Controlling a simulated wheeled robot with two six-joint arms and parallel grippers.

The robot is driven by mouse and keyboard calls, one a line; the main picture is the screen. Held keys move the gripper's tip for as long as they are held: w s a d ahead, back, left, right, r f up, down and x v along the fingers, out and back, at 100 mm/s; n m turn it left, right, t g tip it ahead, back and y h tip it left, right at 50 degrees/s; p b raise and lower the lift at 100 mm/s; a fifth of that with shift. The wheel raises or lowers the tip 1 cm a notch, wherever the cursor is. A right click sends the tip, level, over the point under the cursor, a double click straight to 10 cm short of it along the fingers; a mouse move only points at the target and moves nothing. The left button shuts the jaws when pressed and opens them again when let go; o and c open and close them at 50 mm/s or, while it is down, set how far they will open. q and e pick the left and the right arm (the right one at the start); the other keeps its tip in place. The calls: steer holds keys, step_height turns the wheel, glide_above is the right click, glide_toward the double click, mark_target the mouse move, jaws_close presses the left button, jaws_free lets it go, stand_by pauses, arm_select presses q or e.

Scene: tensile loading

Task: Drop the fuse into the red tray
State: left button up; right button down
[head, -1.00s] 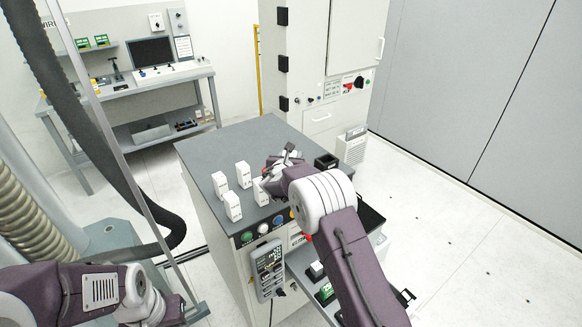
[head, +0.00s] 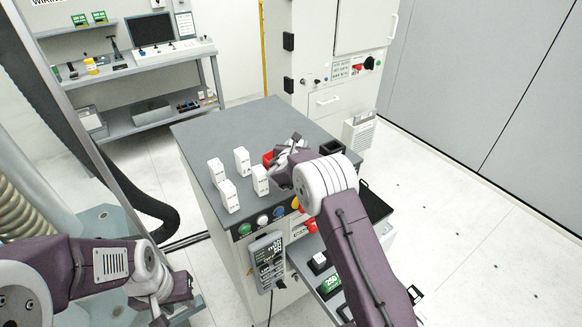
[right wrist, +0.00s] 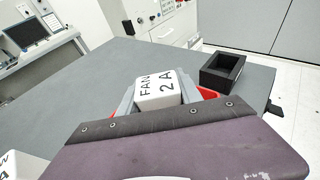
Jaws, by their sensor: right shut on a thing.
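My right gripper (right wrist: 158,100) is shut on a white block-shaped fuse (right wrist: 157,93) marked "FAN 2 A". The red tray (right wrist: 207,93) shows on both sides of the fuse in the right wrist view, mostly hidden behind it and the gripper. I cannot tell the height of the fuse over the tray. In the head view, a red edge of the tray (head: 267,159) shows beside my right gripper (head: 287,148), and the held fuse is hidden. My left gripper (head: 160,318) is at the bottom left, partly cut off, away from the bench; its fingers are unclear.
Several white fuse-like blocks (head: 242,160) stand on the grey bench top (head: 240,128), left of my right gripper. A black open box (head: 331,149) stands to its right. A tall cabinet (head: 345,75) rises behind. The back left of the bench top is clear.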

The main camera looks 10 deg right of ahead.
steer(key=shift+s+a, duration=0.1)
steer(key=shift+s, duration=0.05)
steer(key=c, duration=0.7)
jaws_free()
steer(key=shift+f, duration=0.1)
steer(key=shift+s+a, duration=0.15)
steer(key=shift+s, duration=0.1)
steer(key=b+v, duration=0.3)
steer(key=v, duration=0.5)
steer(key=shift+s, duration=0.2)
